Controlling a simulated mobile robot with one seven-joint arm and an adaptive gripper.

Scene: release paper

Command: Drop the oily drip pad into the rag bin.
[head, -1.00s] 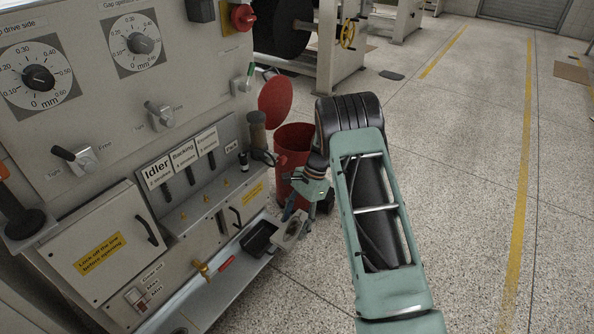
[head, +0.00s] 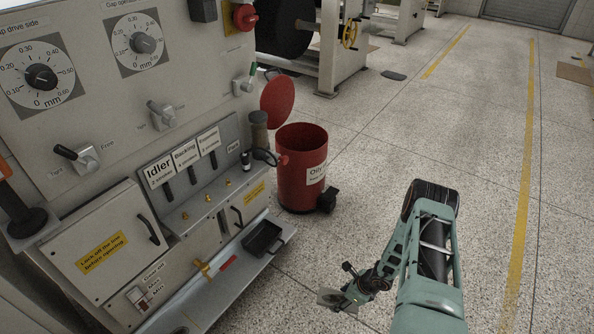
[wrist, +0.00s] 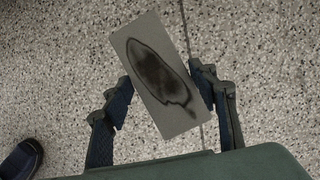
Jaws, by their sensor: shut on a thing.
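The oily drip pad (wrist: 158,77) is a grey rectangle with a dark oval stain, seen in the wrist view between the two fingers. My gripper (wrist: 166,95) is shut on it by its two long sides, above the speckled floor. In the head view the pad (head: 330,298) shows small at the end of my gripper (head: 343,291), at the lower middle. The rag bin (head: 301,184) is a red cylinder with a white label, standing on the floor beside the machine. Its round red lid (head: 278,98) is up, and its mouth is open. My gripper is apart from the bin, nearer the camera.
The machine's control panel (head: 105,138) fills the left. A black tray (head: 263,238) sits on its low ledge. A black pedal-like part (head: 327,201) is at the bin's base. In the wrist view a dark shoe-like shape (wrist: 22,160) is at lower left. Floor right of the bin is clear.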

